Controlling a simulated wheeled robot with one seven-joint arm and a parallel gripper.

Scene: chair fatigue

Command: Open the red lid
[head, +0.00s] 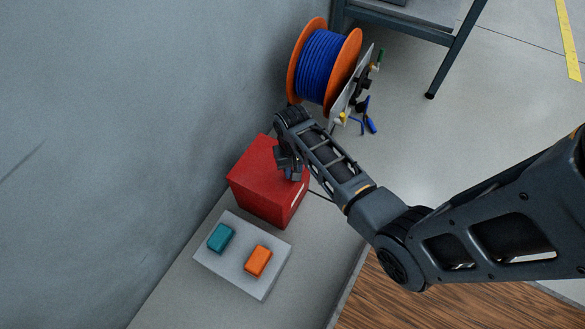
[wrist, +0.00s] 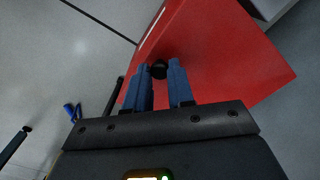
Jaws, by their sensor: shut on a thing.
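The red box with the red lid (head: 259,170) stands on the grey ledge next to the wall in the head view. Its red surface also fills much of the wrist view (wrist: 225,55). My gripper (wrist: 159,72) has its two blue fingers shut on a small black knob (wrist: 158,69) at the red surface. In the head view my gripper (head: 291,172) is at the right side of the box, and the knob is hidden there. The lid looks closed, though its seam is hard to make out.
A grey tray (head: 231,273) with a teal block (head: 221,238) and an orange block (head: 258,261) sits in front of the box. A blue cable reel (head: 320,67) with orange flanges stands behind it, beside a board with tools (head: 359,90). A dark-legged table (head: 450,62) is at the back right.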

